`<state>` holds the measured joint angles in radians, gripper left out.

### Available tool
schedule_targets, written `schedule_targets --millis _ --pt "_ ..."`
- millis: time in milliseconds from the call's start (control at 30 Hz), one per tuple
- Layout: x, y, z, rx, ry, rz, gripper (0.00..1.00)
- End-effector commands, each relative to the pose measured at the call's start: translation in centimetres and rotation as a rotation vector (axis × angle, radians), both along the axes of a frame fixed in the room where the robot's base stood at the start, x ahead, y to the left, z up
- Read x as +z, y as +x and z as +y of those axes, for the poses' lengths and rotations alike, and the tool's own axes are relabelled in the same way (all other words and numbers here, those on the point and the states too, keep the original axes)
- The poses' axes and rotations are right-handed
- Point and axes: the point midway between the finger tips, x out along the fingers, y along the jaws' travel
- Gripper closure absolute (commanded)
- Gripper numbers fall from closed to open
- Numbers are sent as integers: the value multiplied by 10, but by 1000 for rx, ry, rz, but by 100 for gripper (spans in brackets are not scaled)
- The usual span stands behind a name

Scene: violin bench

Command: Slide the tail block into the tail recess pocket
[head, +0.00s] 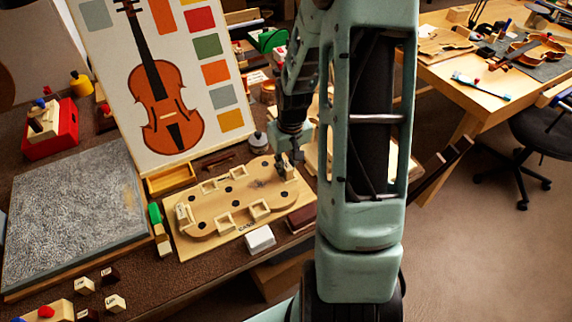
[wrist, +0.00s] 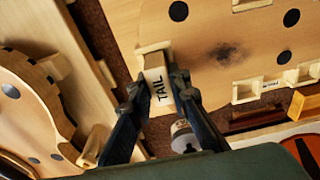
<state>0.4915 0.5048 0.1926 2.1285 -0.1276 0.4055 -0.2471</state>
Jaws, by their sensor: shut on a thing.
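The tail block (wrist: 159,86) is pale wood with "TAIL" printed on it. My gripper (wrist: 155,92) is shut on it, one finger on each side. In the wrist view the block is at the edge of the wooden mould (wrist: 215,48). The tail recess pocket is at this end, largely hidden by the block; I cannot tell how far the block is inside it. In the head view my gripper (head: 291,157) is at the right end of the mould (head: 212,196), and the block cannot be made out clearly.
Other pockets open along the mould's sides. A pale block (head: 183,212) stands at its left end. A white box (head: 260,239) and a dark red box (head: 301,218) are in front. A violin chart board (head: 150,60) stands behind. Another curved wooden piece (wrist: 25,105) lies left in the wrist view.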

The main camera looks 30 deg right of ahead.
Motion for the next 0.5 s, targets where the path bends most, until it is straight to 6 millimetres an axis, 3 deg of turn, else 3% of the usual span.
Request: schedule_targets --millis 167,200,333,500 --pt "-6 0 0 0 0 0 96" --pt "-6 0 0 0 0 0 82" --pt "-5 0 0 0 0 0 68" --pt "-5 0 0 0 0 1 63"
